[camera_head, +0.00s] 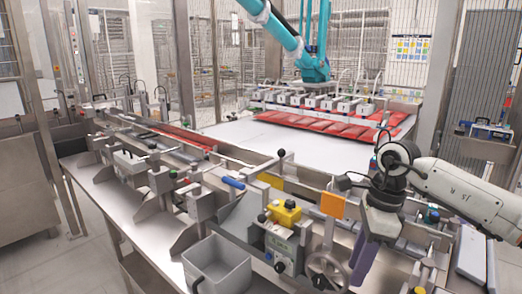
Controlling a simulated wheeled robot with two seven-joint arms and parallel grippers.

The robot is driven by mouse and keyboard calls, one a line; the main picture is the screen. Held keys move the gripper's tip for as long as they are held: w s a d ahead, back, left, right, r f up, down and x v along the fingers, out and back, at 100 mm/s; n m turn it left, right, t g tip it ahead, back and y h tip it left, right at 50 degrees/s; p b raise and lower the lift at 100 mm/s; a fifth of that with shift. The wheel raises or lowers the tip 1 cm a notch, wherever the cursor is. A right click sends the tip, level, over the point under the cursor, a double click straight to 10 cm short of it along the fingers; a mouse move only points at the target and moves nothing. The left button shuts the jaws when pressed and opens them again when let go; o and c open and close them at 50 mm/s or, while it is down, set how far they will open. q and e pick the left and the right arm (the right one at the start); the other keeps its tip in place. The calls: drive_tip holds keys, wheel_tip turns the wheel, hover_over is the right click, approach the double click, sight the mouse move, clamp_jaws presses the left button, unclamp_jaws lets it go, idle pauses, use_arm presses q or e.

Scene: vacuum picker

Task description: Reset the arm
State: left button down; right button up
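My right arm (465,192) comes in from the right edge. Its gripper (364,258) points down in front of the metal machine rail, right of the control box. A purple-grey flat part shows at its lower end; I cannot tell whether the fingers are apart or closed. My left gripper is not in view. A teal robot arm (283,33) reaches down from the top, its head (315,68) over a row of white picker units (330,102). A control box (281,250) with a yellow top (284,212) and knobs stands at the front middle.
A grey bin (216,266) stands left of the control box. A blue-handled lever (233,183) and a black-knobbed lever (281,153) stick up from the machine. A handwheel (327,270) is close to my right gripper. Red packs (340,126) lie at the back of the white surface (255,140).

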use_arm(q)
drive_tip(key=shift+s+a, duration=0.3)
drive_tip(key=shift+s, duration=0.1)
use_arm(e)
drive_tip(key=w+d+r+h, duration=0.1)
drive_tip(key=d+r+h, duration=0.4)
drive_tip(key=d, duration=0.3)
drive_tip(key=shift+w+d+m+h, duration=0.25)
drive_tip(key=shift+d+m+h, duration=0.15)
drive_tip(key=shift+h, duration=0.4)
drive_tip(key=shift+a+f, duration=0.1)
